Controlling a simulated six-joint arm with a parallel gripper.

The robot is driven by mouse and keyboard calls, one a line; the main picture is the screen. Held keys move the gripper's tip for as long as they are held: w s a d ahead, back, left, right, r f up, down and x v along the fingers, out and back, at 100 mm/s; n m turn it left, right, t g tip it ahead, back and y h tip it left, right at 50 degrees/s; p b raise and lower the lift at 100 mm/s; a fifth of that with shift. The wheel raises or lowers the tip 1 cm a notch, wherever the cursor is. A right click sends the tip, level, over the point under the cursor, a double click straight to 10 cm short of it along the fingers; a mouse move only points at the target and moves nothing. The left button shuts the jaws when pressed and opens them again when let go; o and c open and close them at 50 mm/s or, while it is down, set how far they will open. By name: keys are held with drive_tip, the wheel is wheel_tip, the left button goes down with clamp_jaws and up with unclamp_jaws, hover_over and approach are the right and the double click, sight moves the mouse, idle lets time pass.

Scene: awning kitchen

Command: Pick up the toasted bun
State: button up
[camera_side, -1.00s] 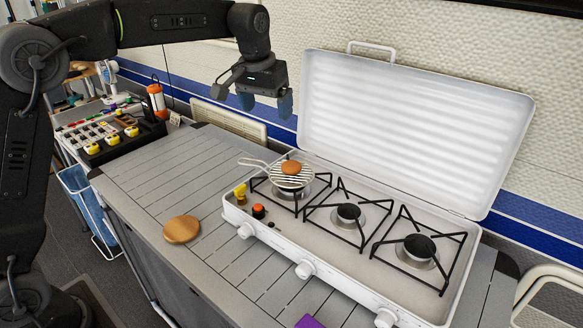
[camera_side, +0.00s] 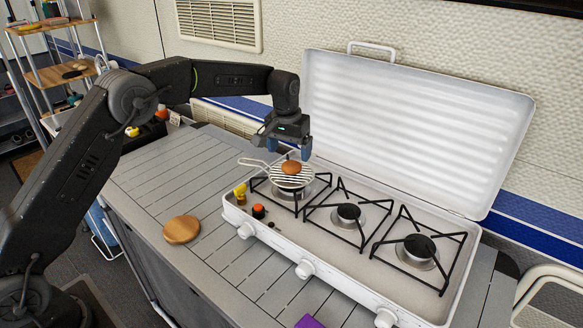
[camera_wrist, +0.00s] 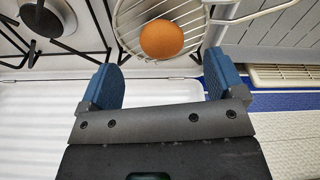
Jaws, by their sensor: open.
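The toasted bun (camera_side: 291,167) is a small round orange-brown bun. It lies on a round wire grill rack (camera_side: 277,177) over the left burner of the white camping stove (camera_side: 366,268). In the wrist view the bun (camera_wrist: 161,39) is on the rack (camera_wrist: 128,27), beyond the fingertips and roughly centred between them. My gripper (camera_side: 289,150) is open and empty. It hangs just above and behind the bun in the side view, with blue finger pads apart. The gripper also shows in the wrist view (camera_wrist: 163,80).
The stove's raised white lid (camera_side: 415,130) stands behind the burners. The rack's wire handle (camera_side: 252,162) points left. A round wooden board (camera_side: 182,229) lies on the slatted table (camera_side: 150,190). Yellow (camera_side: 240,191) and orange-capped (camera_side: 258,211) shakers stand at the stove's left edge.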

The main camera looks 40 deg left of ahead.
sight(291, 163)
drive_tip(key=shift+w+a+f, duration=0.1)
drive_tip(key=shift+w+f, duration=0.1)
drive_tip(key=shift+f, duration=0.7)
drive_tip(key=shift+w+a+f, duration=0.1)
drive_tip(key=shift+w+f, duration=0.1)
drive_tip(key=shift+f, duration=0.65)
drive_tip(key=shift+w+f, duration=0.2)
drive_tip(key=shift+f, duration=0.7)
drive_tip(key=shift+c, duration=0.4)
drive_tip(key=c, duration=0.9)
